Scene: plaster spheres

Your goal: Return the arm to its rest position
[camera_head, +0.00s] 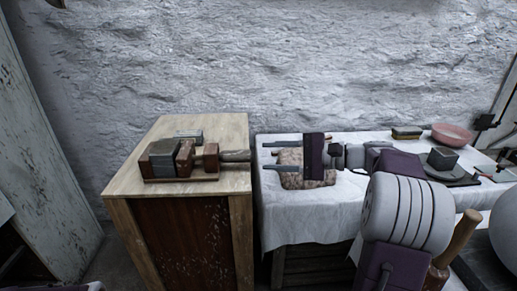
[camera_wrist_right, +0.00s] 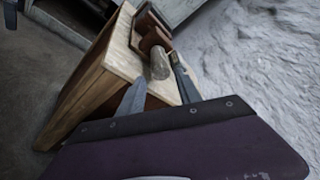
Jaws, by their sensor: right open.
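My right gripper (camera_head: 265,156) reaches in from the right over the white-clothed table. Its two fingers are apart, point left and have nothing between them. It is above or in front of a speckled brown block (camera_head: 291,180), which it partly hides. In the right wrist view the open fingers (camera_wrist_right: 155,70) show against the wooden cabinet top, with a wooden handle beyond them.
A wooden cabinet (camera_head: 128,186) on the left bears dark blocks and a wooden-handled tool (camera_head: 235,156). The clothed table (camera_head: 305,225) holds a pink bowl (camera_head: 452,134), a sponge-like block (camera_head: 407,132) and a grey block (camera_head: 443,158) on the right. A rough wall stands behind.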

